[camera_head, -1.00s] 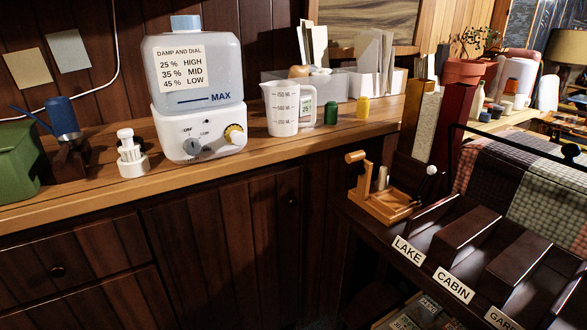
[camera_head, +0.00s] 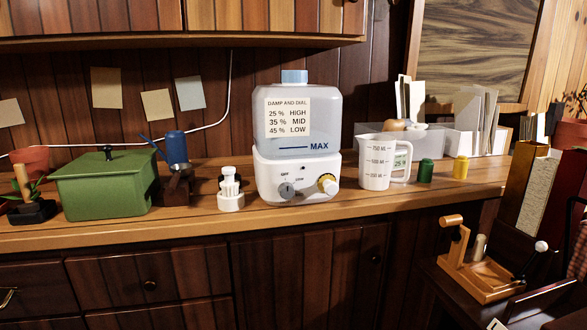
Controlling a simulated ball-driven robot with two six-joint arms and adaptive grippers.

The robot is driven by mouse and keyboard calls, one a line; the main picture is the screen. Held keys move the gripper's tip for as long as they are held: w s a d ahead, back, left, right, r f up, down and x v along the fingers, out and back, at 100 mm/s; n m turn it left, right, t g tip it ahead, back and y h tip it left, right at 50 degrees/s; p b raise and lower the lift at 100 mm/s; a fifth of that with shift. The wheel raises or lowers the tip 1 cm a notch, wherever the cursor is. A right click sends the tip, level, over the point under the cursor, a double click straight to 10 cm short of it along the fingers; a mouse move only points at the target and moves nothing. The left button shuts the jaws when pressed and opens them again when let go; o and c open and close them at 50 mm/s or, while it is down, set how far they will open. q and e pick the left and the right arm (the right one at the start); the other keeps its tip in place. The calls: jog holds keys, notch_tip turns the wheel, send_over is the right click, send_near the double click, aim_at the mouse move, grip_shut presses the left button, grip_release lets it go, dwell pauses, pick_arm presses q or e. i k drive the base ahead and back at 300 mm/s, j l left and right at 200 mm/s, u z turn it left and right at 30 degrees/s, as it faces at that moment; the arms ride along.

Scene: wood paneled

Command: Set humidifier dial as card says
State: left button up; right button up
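The humidifier (camera_head: 297,165) stands upright on the wooden counter, with a clear bluish tank above a white base. The card (camera_head: 288,117) on its tank reads "DAMP AND DIAL: 25% HIGH, 35% MID, 45% LOW". The dial's small markings are too small to read fully. A small display (camera_head: 401,162), partly hidden behind the measuring jug (camera_head: 376,165), appears to read 25 %. Neither of my grippers is in view.
A green box (camera_head: 103,185), a blue can (camera_head: 176,148) and a white plunger-like part (camera_head: 230,190) stand left of the humidifier. Green (camera_head: 425,170) and yellow (camera_head: 460,167) bottles stand right of the jug. A wooden stand (camera_head: 477,270) is on the lower right surface. Cupboards hang above.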

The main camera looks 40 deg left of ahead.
aim_at(286, 190)
jog(key=l+u, duration=0.2)
jog(key=u, duration=0.35)
jog(key=k+l+u, duration=0.15)
jog(key=l, duration=0.25)
jog(key=l+u, duration=0.15)
jog(key=l, duration=0.25)
jog(key=k+l+u, duration=0.15)
jog(key=l, duration=0.2)
jog(key=k+l+u, duration=0.15)
jog(key=l, duration=0.2)
jog(key=k+l, duration=0.2)
jog(key=l, duration=0.15)
